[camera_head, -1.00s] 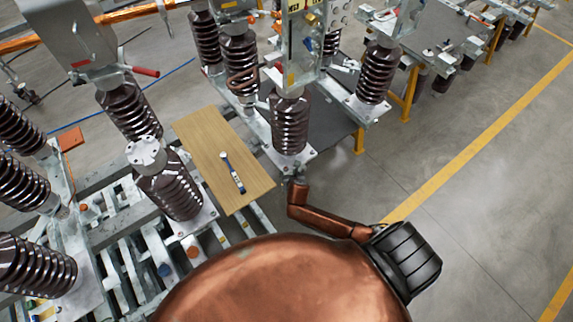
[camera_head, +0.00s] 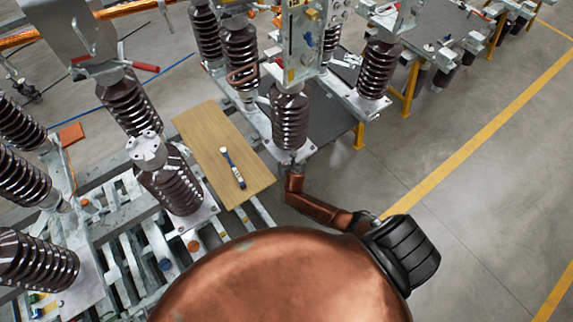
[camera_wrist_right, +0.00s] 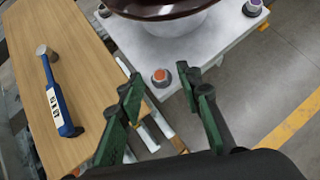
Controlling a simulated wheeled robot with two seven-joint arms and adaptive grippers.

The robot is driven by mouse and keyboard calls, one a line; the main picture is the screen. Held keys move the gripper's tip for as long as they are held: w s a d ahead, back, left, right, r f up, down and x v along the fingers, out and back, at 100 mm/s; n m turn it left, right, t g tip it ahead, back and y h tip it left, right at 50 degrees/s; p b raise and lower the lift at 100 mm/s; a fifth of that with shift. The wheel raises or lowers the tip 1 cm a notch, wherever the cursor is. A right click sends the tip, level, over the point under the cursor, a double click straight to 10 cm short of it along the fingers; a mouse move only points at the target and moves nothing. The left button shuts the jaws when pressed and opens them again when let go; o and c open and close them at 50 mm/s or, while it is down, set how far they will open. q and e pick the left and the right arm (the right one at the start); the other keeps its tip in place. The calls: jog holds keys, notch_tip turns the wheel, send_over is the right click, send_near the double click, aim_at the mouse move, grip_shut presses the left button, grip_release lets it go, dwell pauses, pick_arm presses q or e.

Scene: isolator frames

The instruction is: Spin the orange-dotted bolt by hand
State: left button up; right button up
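The orange-dotted bolt (camera_wrist_right: 160,78) stands on a corner of the white base plate (camera_wrist_right: 150,48) in the right wrist view. My right gripper (camera_wrist_right: 163,84) has two green fingers spread apart. The bolt shows between the fingertips and slightly beyond them; I see no contact. In the head view my right gripper (camera_head: 292,163) is small, at the near corner of the plate under a brown ribbed insulator (camera_head: 289,118). The bolt is too small or hidden to make out there. My left gripper is not in view.
Several insulators and metal frame beams stand close by. Open floor (camera_head: 470,190) lies to the right.

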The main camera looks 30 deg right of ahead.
aim_at(285, 163)
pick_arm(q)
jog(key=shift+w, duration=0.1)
pick_arm(e)
jog(key=shift+c, duration=0.5)
grip_shut()
jog(key=shift+a+m+h, duration=0.1)
jog(key=shift+m+h, duration=0.2)
